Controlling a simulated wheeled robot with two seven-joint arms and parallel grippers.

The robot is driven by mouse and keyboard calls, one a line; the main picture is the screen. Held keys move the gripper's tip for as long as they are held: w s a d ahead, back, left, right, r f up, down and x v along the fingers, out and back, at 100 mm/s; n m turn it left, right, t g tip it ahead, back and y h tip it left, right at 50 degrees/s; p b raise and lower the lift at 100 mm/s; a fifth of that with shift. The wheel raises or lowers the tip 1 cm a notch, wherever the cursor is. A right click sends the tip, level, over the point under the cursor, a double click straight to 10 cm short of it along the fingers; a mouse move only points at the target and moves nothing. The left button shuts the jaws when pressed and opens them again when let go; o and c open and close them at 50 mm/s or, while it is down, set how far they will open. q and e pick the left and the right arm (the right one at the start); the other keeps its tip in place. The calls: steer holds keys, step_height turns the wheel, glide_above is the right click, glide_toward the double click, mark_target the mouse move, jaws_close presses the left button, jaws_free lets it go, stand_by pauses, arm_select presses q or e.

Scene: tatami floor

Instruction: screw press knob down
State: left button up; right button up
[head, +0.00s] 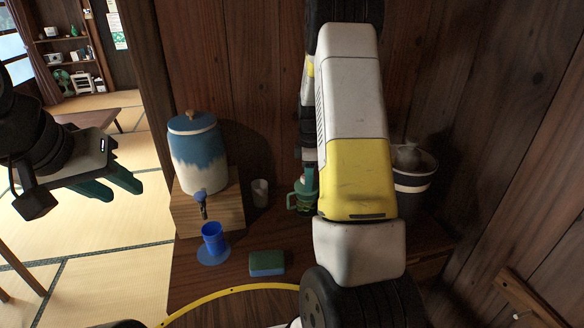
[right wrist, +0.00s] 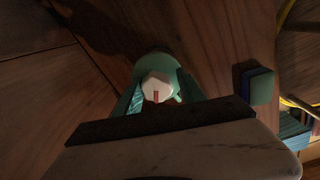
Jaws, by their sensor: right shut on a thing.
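The press knob (right wrist: 156,87), a pale faceted knob with a red mark, sits between the fingers of my right gripper (right wrist: 160,94) in the right wrist view. The gripper is shut on it. A rounded teal body (right wrist: 154,64) shows behind the knob. In the head view a small green press (head: 302,198) stands on the dark wooden counter, partly hidden by my right arm, with the right gripper (head: 308,178) over it. My left gripper (head: 112,186) hangs empty at the left, its green fingers apart, away from the counter.
A blue and white dispenser (head: 196,155) stands on a wooden box (head: 226,212). A blue cup (head: 212,238), a grey cup (head: 260,192) and a green and blue sponge (head: 267,263) are left of the press. A dark bucket (head: 411,188) is behind my right arm.

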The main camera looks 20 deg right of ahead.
steer(key=m, duration=0.3)
steer(key=f+m, duration=0.1)
steer(key=m, duration=0.1)
steer(key=shift+s+a+f, duration=0.1)
steer(key=shift+a, duration=0.2)
steer(key=m, duration=0.3)
steer(key=shift+c, duration=0.4)
steer(key=m, duration=0.5)
steer(key=shift+a, duration=0.1)
steer(key=shift+c, duration=0.4)
steer(key=m, duration=0.4)
steer(key=shift+c, duration=0.2)
steer(key=o, duration=0.9)
steer(key=shift+c, duration=0.2)
steer(key=shift+o, duration=0.5)
steer(key=shift+w+d+r, duration=0.1)
steer(key=shift+d+r, duration=0.05)
steer(key=shift+r, duration=2.2)
steer(key=shift+w+d+r, duration=0.1)
steer(key=shift+r, duration=2.2)
